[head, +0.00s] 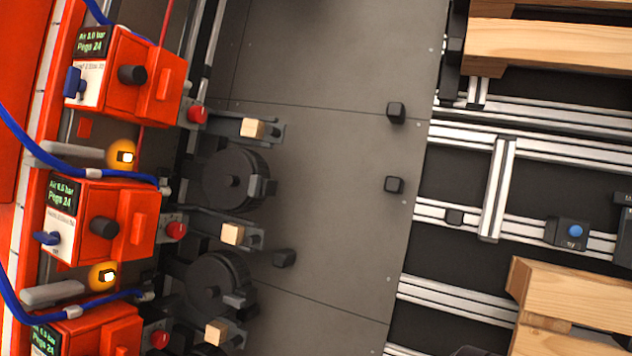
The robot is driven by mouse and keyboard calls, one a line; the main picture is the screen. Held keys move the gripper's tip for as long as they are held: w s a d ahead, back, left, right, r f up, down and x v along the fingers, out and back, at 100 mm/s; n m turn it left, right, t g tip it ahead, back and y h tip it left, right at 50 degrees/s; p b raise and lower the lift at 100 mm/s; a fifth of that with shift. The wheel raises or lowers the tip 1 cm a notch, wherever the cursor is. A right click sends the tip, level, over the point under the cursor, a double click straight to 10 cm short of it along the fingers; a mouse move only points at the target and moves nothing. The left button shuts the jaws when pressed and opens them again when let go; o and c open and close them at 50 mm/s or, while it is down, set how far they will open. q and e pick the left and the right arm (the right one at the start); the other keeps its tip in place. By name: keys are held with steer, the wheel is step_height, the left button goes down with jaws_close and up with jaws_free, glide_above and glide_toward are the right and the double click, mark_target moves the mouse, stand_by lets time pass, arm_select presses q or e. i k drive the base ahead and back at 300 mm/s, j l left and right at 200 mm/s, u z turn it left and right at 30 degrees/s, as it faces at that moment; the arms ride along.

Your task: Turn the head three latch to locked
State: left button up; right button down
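Several orange nailing heads stand in a column at the left. The top head (130,78) has a blue latch (75,83) on its white label plate, with the handle running up and down the picture. The middle head (112,225) has a blue latch (47,238) lying more sideways. The bottom head (95,338) is cut off by the frame's lower edge, and its latch is not visible. The small label print is too blurred to tell which head is number three. Neither of my grippers is in view.
Blue hoses (20,140) loop around the heads. Amber lamps (122,154) glow between them. Dark reels (235,180) and wooden pegs (253,128) sit just right of the heads. A grey plate (330,150) is mostly bare. Wooden boards (560,45) lie over rails at the right.

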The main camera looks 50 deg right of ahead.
mark_target(254, 190)
steer(key=z, duration=1.3)
